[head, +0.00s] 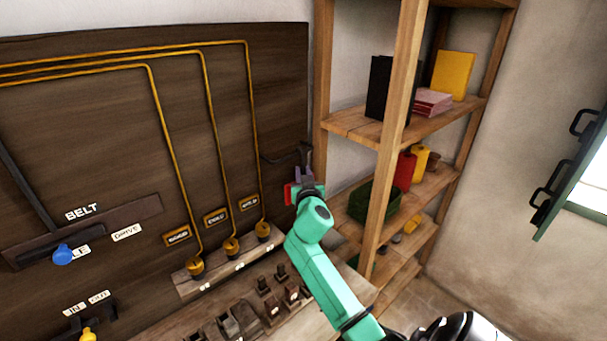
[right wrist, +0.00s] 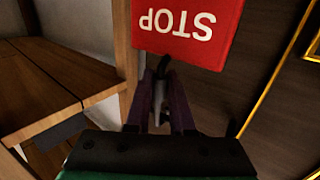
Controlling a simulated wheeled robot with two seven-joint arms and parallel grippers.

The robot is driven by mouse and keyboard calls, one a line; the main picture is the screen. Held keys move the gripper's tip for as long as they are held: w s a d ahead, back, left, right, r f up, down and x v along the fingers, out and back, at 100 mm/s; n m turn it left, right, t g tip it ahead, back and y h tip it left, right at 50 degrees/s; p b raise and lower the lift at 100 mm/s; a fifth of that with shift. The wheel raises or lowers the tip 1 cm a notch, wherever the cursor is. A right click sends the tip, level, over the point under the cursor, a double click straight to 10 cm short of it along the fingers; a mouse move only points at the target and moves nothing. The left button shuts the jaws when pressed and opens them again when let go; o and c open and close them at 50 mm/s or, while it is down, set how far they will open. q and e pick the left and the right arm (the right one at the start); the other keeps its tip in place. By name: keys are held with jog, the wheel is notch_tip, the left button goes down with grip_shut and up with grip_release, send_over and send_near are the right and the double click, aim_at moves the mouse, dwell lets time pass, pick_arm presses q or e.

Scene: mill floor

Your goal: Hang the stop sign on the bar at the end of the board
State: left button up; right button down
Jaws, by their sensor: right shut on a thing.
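The red stop sign (head: 289,193) shows as a small red patch beside my right gripper (head: 304,166) in the head view. In the right wrist view the stop sign (right wrist: 187,32) fills the top middle, its white lettering upside down. My right gripper (right wrist: 163,85) is shut on a dark part at the sign's edge. A thin dark bar (head: 280,160) sticks out at the right end of the dark board (head: 110,110), close by my right gripper. The gripper hides part of the bar and sign, so I cannot tell whether they touch. My left gripper is not in view.
A wooden shelf unit (head: 397,110) stands just right of the board, near my right arm; its boards also show in the right wrist view (right wrist: 45,85). Yellow pipes, labels and a blue knob (head: 63,254) are on the board. A ledge with several switches lies below.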

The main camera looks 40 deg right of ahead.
jog(key=c, duration=0.7)
grip_release()
jog(key=b+v, duration=0.4)
jog(key=v, duration=1)
jog(key=shift+s, duration=0.3)
